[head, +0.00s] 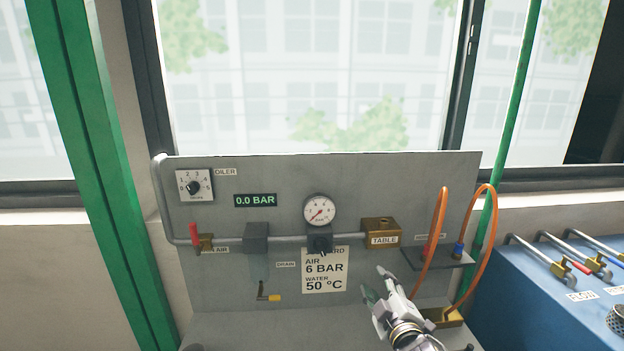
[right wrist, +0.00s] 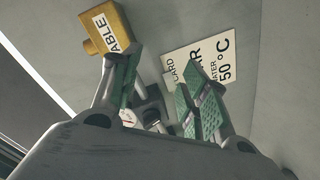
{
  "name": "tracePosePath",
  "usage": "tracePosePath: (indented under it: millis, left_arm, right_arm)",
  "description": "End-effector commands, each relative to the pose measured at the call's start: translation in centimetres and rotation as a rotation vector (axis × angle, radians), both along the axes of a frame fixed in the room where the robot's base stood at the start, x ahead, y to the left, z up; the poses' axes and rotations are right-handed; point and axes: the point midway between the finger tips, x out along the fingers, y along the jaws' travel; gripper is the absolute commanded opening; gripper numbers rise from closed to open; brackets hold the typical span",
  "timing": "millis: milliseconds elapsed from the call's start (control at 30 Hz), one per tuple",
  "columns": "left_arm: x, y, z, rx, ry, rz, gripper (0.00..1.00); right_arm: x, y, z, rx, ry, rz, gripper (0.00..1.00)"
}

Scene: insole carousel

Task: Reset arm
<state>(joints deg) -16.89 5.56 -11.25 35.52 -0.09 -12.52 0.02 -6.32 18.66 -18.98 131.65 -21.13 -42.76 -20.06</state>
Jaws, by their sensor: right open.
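My right gripper (head: 379,285) is in front of the lower part of a grey panel (head: 225,285), below and right of the standard card (head: 325,271). Its jaws are open with nothing between them. In the right wrist view the two green-padded fingers (right wrist: 163,92) stand apart, with the card (right wrist: 207,62) and the brass TABLE block (right wrist: 106,27) behind them. I cannot tell the exact gap to the panel. My left gripper does not show in either view.
The panel carries a dial (head: 194,186), a 0.0 BAR display (head: 255,200), a gauge (head: 319,210), a red-handled valve (head: 204,241) and a yellow-tipped drain lever (head: 268,297). Orange hoses (head: 484,248) loop at right, close to my right gripper. A blue unit (head: 530,310) stands further right.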

Motion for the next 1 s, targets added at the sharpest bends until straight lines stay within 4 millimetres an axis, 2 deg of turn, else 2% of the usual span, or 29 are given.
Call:
tracePosePath:
  millis: [33, 267, 400, 600, 800, 1000]
  left_arm:
    - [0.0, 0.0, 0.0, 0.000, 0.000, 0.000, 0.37]
    - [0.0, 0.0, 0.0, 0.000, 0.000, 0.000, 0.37]
    - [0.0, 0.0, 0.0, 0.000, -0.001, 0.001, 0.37]
    - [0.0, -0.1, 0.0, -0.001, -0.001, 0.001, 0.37]
    - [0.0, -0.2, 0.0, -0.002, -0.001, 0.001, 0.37]
    - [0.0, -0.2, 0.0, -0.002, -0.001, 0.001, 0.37]
  right_arm:
    - [-0.7, -0.6, -1.6, 0.042, 0.061, -0.027, 0.45]
    - [-5.0, -3.1, -8.7, 0.223, 0.349, -0.162, 0.45]
    - [-8.6, -4.2, -12.7, 0.322, 0.522, -0.248, 0.45]
    - [-14.5, -5.3, -17.4, 0.444, 0.761, -0.376, 0.45]
    - [-18.8, -5.7, -19.9, 0.514, 0.916, -0.461, 0.45]
    - [-21.8, -5.8, -21.2, 0.558, 1.018, -0.520, 0.45]
